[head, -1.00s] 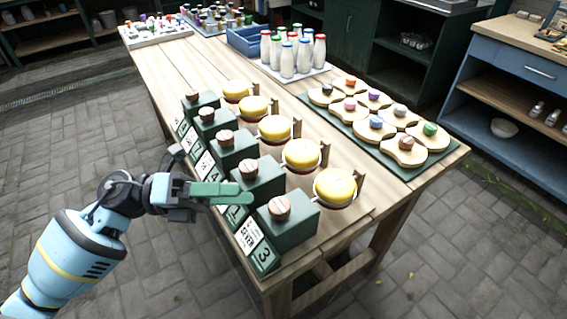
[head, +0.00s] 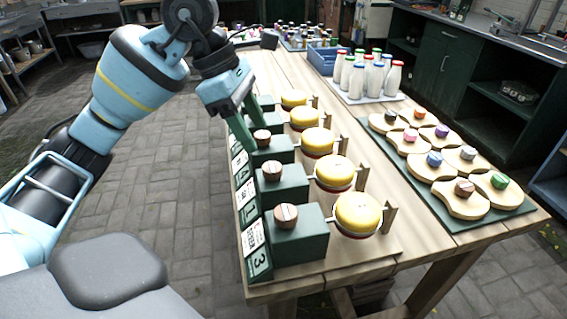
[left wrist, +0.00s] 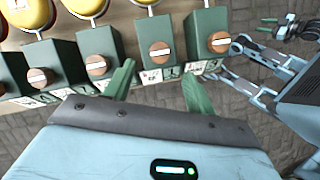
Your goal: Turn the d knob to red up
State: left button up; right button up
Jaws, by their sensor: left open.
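Several round wooden knobs with a pale stripe sit on green boxes in a row along the table's left edge. The nearest knob (head: 286,215), second knob (head: 272,170) and third knob (head: 262,138) show in the head view. I cannot read which is d, nor make out a red mark. My left gripper (head: 250,130) is open and empty, its green fingers over the card side of the row. In the left wrist view its fingers (left wrist: 160,88) spread below the second knob (left wrist: 161,50), apart from it. A part that may be my right gripper (left wrist: 280,28) shows small at the right.
Yellow-topped round pieces (head: 357,212) stand right of the boxes. Tilted label cards (head: 257,262) line the left side. A green mat (head: 440,212) with knobbed wooden pieces lies at right, and bottles (head: 368,75) stand behind. The floor left of the table is clear.

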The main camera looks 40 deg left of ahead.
aim_at(272, 166)
pick_arm(q)
jog(key=x, duration=0.6)
jog(key=shift+f, duration=0.1)
jog(key=shift+b+x, duration=0.3)
jog(key=shift+x, duration=0.5)
pick_arm(e)
jog(key=shift+s+a+f, duration=0.1)
jog(key=shift+s+f, duration=0.15)
jog(key=shift+s, duration=0.15)
pick_arm(q)
jog(key=c, duration=1)
pick_arm(e)
jog(key=shift+w, duration=0.3)
